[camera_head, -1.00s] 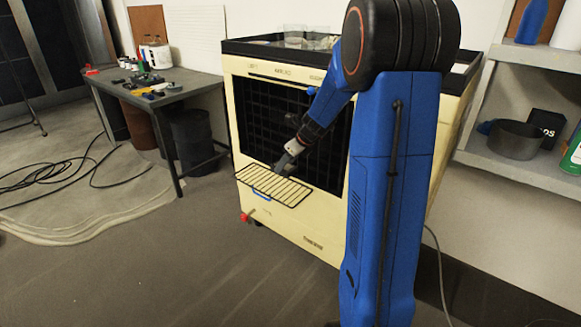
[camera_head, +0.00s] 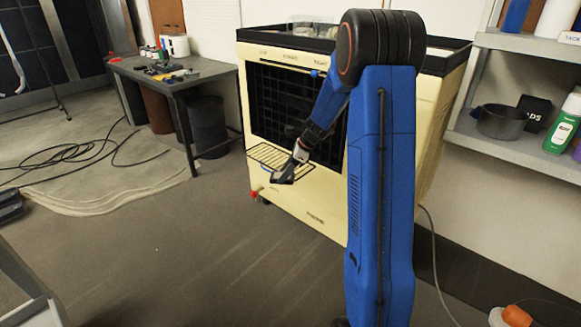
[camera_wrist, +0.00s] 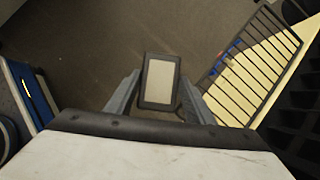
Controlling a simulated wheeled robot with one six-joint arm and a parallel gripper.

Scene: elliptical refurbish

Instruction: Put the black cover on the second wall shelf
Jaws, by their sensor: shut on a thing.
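My gripper (camera_wrist: 158,100) is shut on a small rectangular piece with a black rim and a beige face, which I take as the black cover (camera_wrist: 160,82). One finger is on each side of it. In the head view my gripper (camera_head: 291,168) is low in front of the cream machine, and the cover (camera_head: 282,178) is a small dark shape at its tip. The wall shelves stand at the right, with an upper board (camera_head: 520,44) and a lower board (camera_head: 510,150). I cannot tell which counts as second.
The cream machine (camera_head: 300,202) has a wire rack (camera_head: 268,155) sticking out, close to my gripper. A dark pan (camera_head: 500,123), a black box (camera_head: 534,112) and a green bottle (camera_head: 562,132) stand on the lower board. An orange-topped thing (camera_head: 516,316) is at bottom right. Open floor lies left.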

